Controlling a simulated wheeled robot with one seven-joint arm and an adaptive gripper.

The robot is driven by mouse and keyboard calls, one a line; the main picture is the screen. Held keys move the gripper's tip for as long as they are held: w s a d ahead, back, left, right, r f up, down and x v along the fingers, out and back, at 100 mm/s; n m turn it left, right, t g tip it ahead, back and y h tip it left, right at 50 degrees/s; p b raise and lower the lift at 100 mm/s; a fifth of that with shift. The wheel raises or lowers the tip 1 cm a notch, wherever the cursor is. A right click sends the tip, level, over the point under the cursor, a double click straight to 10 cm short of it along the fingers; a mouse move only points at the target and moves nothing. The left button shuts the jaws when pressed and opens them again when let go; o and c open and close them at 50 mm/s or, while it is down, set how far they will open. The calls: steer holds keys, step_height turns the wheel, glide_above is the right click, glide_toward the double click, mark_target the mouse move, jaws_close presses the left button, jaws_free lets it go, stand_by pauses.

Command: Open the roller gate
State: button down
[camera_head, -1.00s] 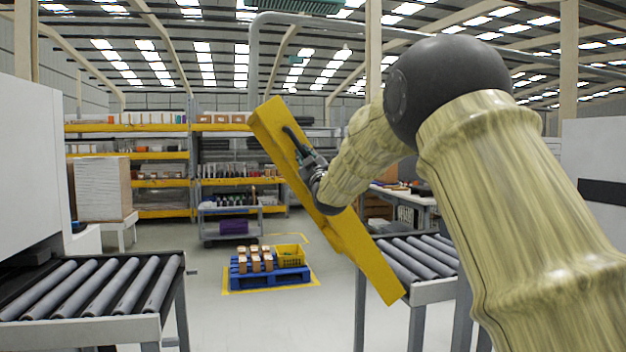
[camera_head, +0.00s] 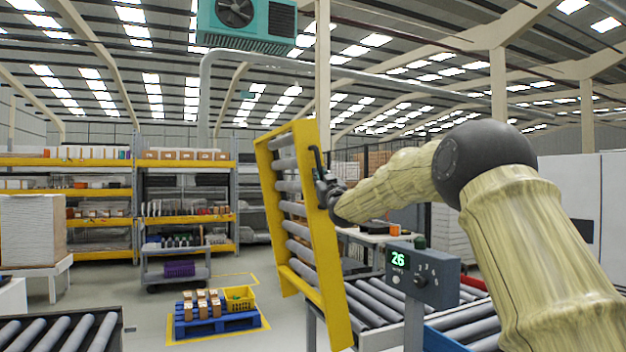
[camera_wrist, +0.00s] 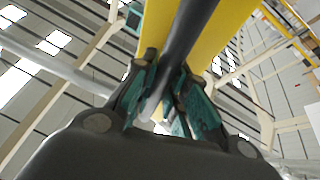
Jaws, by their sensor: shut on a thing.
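The roller gate (camera_head: 324,262) is a yellow frame with grey rollers across it. It stands raised and tilted in the middle of the head view, its lower end by the right conveyor. My gripper (camera_head: 322,186) is at the right side of the gate, shut on its dark handle (camera_head: 315,160). In the wrist view, the handle (camera_wrist: 188,38) runs down between the teal-padded fingers (camera_wrist: 170,100), with the yellow gate (camera_wrist: 226,28) behind it. The far side of the gate and its pivot are partly hidden.
The right roller conveyor (camera_head: 375,303) lies beside the gate, with a control box reading 26 (camera_head: 423,278) in front of it. Another roller conveyor (camera_head: 60,336) is at the lower left. A blue pallet (camera_head: 216,318) with boxes and a yellow crate stands on the floor between them.

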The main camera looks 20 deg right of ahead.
steer(key=shift+d+f, duration=0.1)
steer(key=shift+f, duration=0.15)
steer(key=c, duration=1.4)
jaws_free()
steer(key=shift+d+r, duration=0.1)
steer(key=shift+d, duration=0.05)
steer(key=shift+s, duration=0.1)
steer(key=v, duration=1.1)
steer(key=shift+s, duration=0.4)
steer(key=shift+f, duration=0.2)
